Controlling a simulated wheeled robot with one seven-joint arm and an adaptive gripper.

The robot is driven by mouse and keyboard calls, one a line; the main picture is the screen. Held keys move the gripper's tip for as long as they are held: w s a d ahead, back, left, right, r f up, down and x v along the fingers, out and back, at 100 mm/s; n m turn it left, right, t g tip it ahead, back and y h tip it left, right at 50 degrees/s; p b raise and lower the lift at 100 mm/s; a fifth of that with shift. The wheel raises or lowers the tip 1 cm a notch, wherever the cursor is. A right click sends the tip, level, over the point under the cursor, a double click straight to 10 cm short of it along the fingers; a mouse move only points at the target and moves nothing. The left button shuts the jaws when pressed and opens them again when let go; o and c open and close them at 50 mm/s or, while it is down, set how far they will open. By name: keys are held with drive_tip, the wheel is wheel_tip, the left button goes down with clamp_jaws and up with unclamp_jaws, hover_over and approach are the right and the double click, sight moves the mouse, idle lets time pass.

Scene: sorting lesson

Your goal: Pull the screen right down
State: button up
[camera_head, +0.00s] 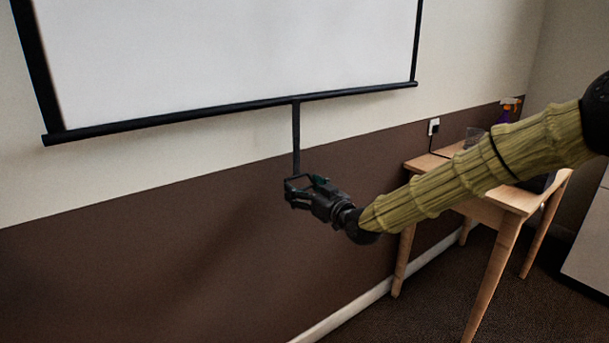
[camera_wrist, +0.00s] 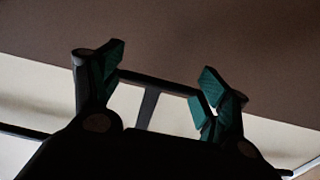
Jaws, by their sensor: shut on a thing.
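The projection screen (camera_head: 240,50) hangs on the wall, a white sheet with black side borders and a black bottom bar (camera_head: 230,110). Its bottom edge is level with the upper, cream part of the wall. A black pull strap (camera_head: 296,140) runs down from the middle of the bar to a handle at its lower end. My gripper (camera_head: 299,188) is at that handle, below the bar. In the wrist view the dark handle bar (camera_wrist: 160,83) lies between the green-padded fingers (camera_wrist: 160,88), and the strap (camera_wrist: 148,107) leads away from it. The gripper is shut on the handle.
A wooden table (camera_head: 485,205) stands against the wall to the right, under my forearm. A clear cup (camera_head: 474,136) and a spray bottle (camera_head: 508,108) show behind my arm. The wall below the screen is clear.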

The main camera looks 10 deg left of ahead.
drive_tip(key=shift+w+d+f, duration=0.2)
drive_tip(key=shift+w+f, duration=0.05)
drive_tip(key=shift+f, duration=0.5)
drive_tip(key=o, duration=1.1)
drive_tip(key=shift+w+f, duration=0.1)
drive_tip(key=shift+o, duration=0.2)
drive_tip(key=v, duration=1.2)
drive_tip(key=shift+f, duration=0.1)
